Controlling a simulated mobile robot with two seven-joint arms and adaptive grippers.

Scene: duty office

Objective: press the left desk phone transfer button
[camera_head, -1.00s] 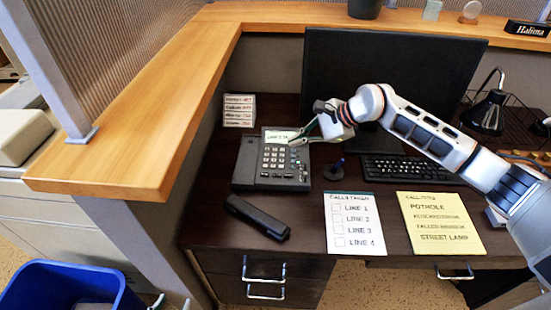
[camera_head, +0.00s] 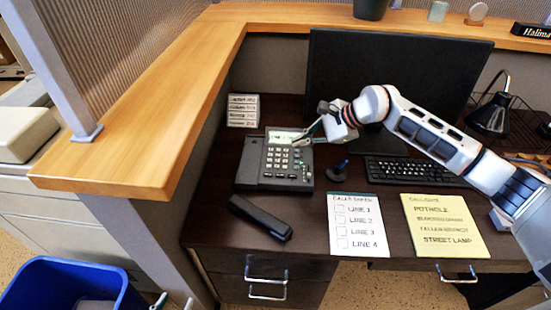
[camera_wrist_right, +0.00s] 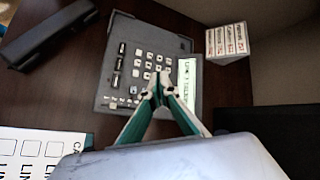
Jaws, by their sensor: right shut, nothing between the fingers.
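The dark grey desk phone (camera_head: 252,170) stands at the left of the desk, with a lit display (camera_head: 281,137) and a light keypad (camera_head: 278,158). In the right wrist view the phone (camera_wrist_right: 186,42) has its keypad and display close around my fingertips. My right gripper (camera_head: 297,143) is shut and empty, over the phone's upper right part; in the wrist view its tips (camera_wrist_right: 160,82) are over the keys beside the display. I cannot tell whether they touch, and they hide some keys. My left gripper (camera_head: 174,301) shows only two separated fingertips at the bottom edge, apparently open and empty.
A black handset-like object (camera_head: 259,217) lies in front of the phone. A small label stack (camera_head: 243,110) stands behind it. A white list (camera_head: 357,225), yellow sheet (camera_head: 443,226), small blue-topped object (camera_head: 338,172), keyboard (camera_head: 415,171) and monitor (camera_head: 400,70) are to the right. A blue bin (camera_head: 65,285) is lower left.

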